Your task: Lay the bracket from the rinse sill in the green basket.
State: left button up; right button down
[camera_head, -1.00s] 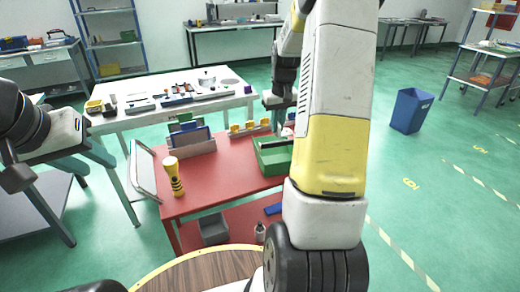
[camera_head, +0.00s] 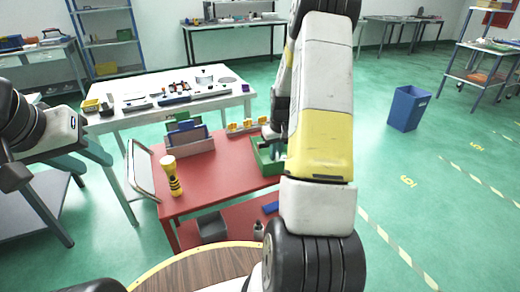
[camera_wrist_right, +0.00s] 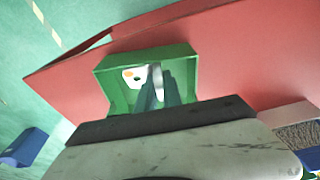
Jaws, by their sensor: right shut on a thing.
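The green basket (camera_head: 261,160) stands on the red table, partly hidden by my right arm. It also shows in the right wrist view (camera_wrist_right: 112,88). My right gripper (camera_head: 273,138) points down at the basket; in the right wrist view its dark fingers (camera_wrist_right: 165,88) overlap the basket's opening. It is shut on a pale grey piece, seemingly the bracket (camera_wrist_right: 157,78), mostly hidden by the fingers. I cannot tell whether the piece touches the basket floor. A white patch with an orange spot (camera_wrist_right: 131,75) shows inside the basket. My left arm is at the left edge; its gripper's fingers are not clear.
The red table (camera_head: 220,178) also bears a yellow-and-black cylinder (camera_head: 172,176), upright panels in a rack (camera_head: 190,140) and yellow pieces (camera_head: 245,126). A white table (camera_head: 130,122) with parts stands behind. A blue bin (camera_head: 408,108) stands on the floor at right.

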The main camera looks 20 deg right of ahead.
notch_tip(320, 180, down, 3)
jog(key=shift+f, duration=0.15)
jog(key=c, duration=1.5)
grip_release()
jog(key=shift+r, duration=0.2)
jog(key=r, duration=0.4)
jog(key=s+r, duration=0.1)
jog(key=r, duration=0.6)
jog(key=shift+s+r, duration=0.3)
jog(key=shift+s, duration=0.05)
notch_tip(320, 180, up, 7)
jog(key=t, duration=0.1)
send_over(276, 160)
jog(key=s+a, duration=0.2)
jog(key=a, duration=0.2)
jog(key=s+a+r+t+y, duration=0.1)
jog(key=s+a+r+t, duration=0.1)
jog(key=s+a+r, duration=0.9)
jog(key=s+a, duration=0.1)
jog(key=s, duration=0.4)
jog(key=s+a+r+t+y, duration=0.1)
jog(key=s+a+r, duration=0.1)
jog(key=s, duration=0.4)
jog(key=shift+a+r+n, duration=0.15)
jog(key=shift+a+n, duration=0.1)
jog(key=shift+n, duration=0.05)
